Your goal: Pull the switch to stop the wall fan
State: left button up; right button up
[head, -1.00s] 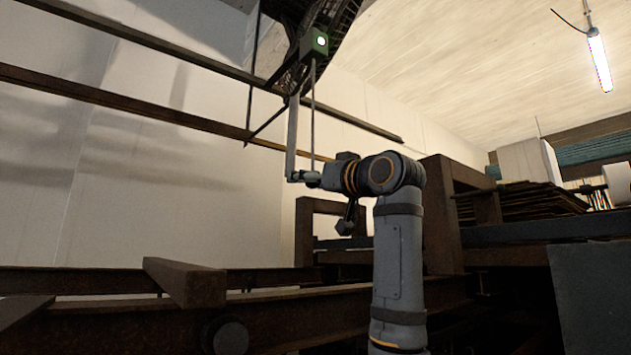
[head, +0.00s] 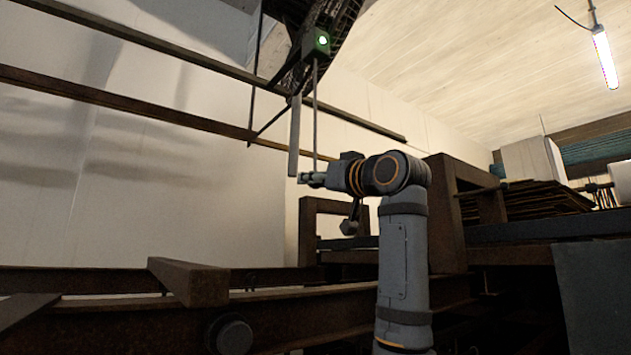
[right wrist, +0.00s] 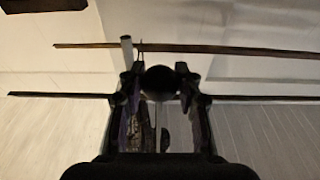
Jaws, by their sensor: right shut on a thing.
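A small dark switch box (head: 317,41) with a lit green light sits below the wall fan (head: 335,15), which is cut off by the top edge in the head view. A thin pull rod (head: 315,115) hangs from the box down to my right gripper (head: 304,178). In the right wrist view, the right gripper (right wrist: 160,98) has its fingers on both sides of a round dark knob (right wrist: 160,80) and is shut on it. The knob's lower part is hard to make out. My left gripper is not in view.
A pale upright bar (head: 294,137) hangs close to the left of the rod. Dark rails (head: 130,110) cross the wall behind. Rusty beams (head: 190,282) lie below, and a stack of sheets (head: 530,197) sits on a rack at right. A lit tube lamp (head: 606,57) hangs at upper right.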

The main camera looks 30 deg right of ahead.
jog(key=shift+f+b, duration=0.75)
jog(key=shift+f, duration=0.25)
jog(key=shift+r+p, duration=1)
jog(key=shift+r, duration=0.15)
jog(key=o, duration=1.2)
jog(key=shift+o, duration=0.2)
jog(key=v, duration=1.2)
